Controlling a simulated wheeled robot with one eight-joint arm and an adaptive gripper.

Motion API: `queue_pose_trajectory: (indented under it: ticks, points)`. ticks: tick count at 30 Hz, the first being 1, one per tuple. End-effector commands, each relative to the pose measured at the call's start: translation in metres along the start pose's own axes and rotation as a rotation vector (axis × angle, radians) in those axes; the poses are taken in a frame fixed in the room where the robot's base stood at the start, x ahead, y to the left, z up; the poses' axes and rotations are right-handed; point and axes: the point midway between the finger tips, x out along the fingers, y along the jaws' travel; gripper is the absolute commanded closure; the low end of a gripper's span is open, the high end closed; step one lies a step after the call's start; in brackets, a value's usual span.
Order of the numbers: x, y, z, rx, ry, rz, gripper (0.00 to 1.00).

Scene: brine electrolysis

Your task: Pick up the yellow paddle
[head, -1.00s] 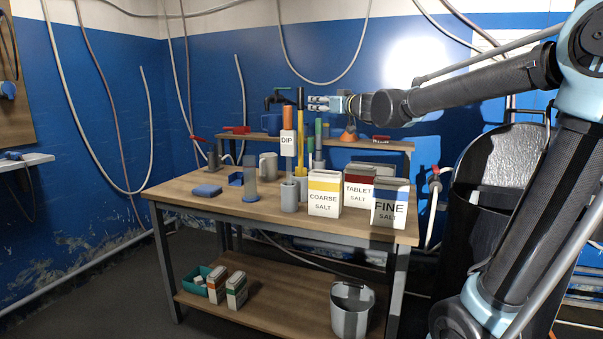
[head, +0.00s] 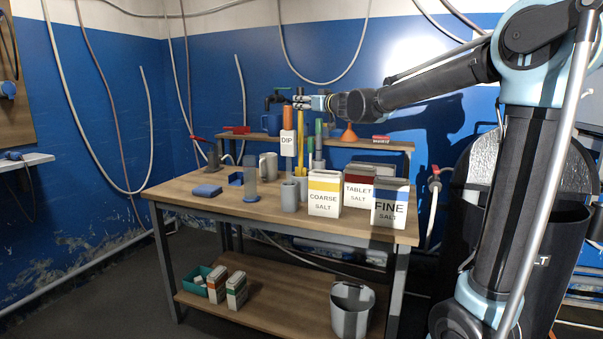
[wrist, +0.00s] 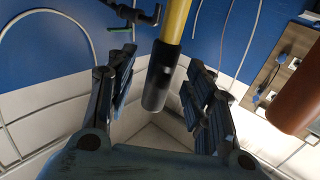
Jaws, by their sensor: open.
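My gripper (head: 301,102) is level with the paddle's top in the head view. It is open and holds nothing in the wrist view (wrist: 161,88). The paddle's lower end is hidden in the cup.
The orange-handled DIP paddle (head: 288,120) stands close by; its handle shows at the wrist view's right (wrist: 298,95). A green-handled tool (head: 318,128) is beside it. Salt boxes (head: 325,195) stand in front. A shelf (head: 370,143) is behind.

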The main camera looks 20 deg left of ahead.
Motion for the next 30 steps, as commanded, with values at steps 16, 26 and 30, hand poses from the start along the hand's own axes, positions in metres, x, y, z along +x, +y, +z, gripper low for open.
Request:
queue_pose_trajectory:
  ticks: [16, 26, 30]
  points:
    - [0.035, -0.001, -0.001, 0.0, 0.0, 0.0, 0.52]
    - [0.034, -0.001, -0.001, 0.0, 0.0, 0.0, 1.0]
    - [0.034, -0.001, -0.002, 0.0, 0.0, 0.0, 1.0]
